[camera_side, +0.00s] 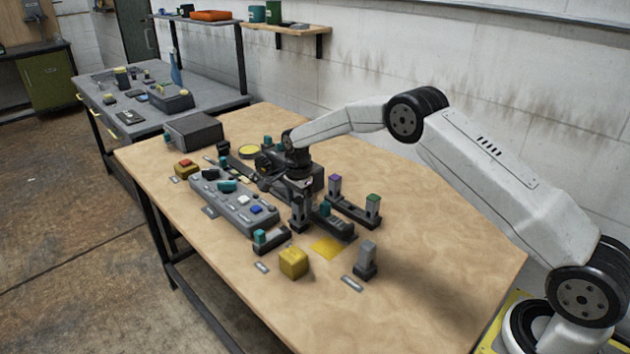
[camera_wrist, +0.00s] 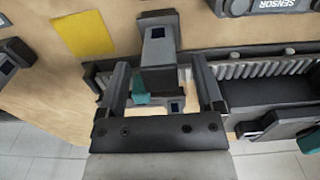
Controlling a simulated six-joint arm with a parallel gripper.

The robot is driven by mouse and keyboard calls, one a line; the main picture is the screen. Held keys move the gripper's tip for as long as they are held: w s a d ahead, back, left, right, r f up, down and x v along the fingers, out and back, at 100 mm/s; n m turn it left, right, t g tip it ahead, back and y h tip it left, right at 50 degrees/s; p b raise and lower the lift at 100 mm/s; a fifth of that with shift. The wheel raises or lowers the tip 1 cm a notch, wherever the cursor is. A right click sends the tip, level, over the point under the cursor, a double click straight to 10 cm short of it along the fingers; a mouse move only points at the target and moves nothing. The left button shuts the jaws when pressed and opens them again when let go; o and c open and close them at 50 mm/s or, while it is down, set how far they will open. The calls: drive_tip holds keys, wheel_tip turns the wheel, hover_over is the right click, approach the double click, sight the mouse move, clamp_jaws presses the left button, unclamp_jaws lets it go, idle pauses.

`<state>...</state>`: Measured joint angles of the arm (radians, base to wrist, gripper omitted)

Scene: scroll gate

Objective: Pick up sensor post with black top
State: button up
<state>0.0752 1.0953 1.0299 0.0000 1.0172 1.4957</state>
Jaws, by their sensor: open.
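My gripper (camera_side: 300,205) points down over the middle of the bench, at the right end of the grey panel. In the wrist view my gripper (camera_wrist: 163,88) has its two fingers spread apart. A grey post with a dark square top (camera_wrist: 157,48) stands just beyond and partly between the fingers, with visible space on both sides. A teal piece (camera_wrist: 140,90) shows between the fingers. Another grey post with a dark top (camera_wrist: 17,52) is at the left edge of the wrist view. In the side view I cannot tell which post is the black-topped one.
A grey post (camera_side: 367,258) and yellow block (camera_side: 293,263) stand in front. The grey button panel (camera_side: 235,205) lies left. The bench's right side is clear.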

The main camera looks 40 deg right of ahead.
drive_tip(key=shift+f, duration=1.15)
clamp_jaws()
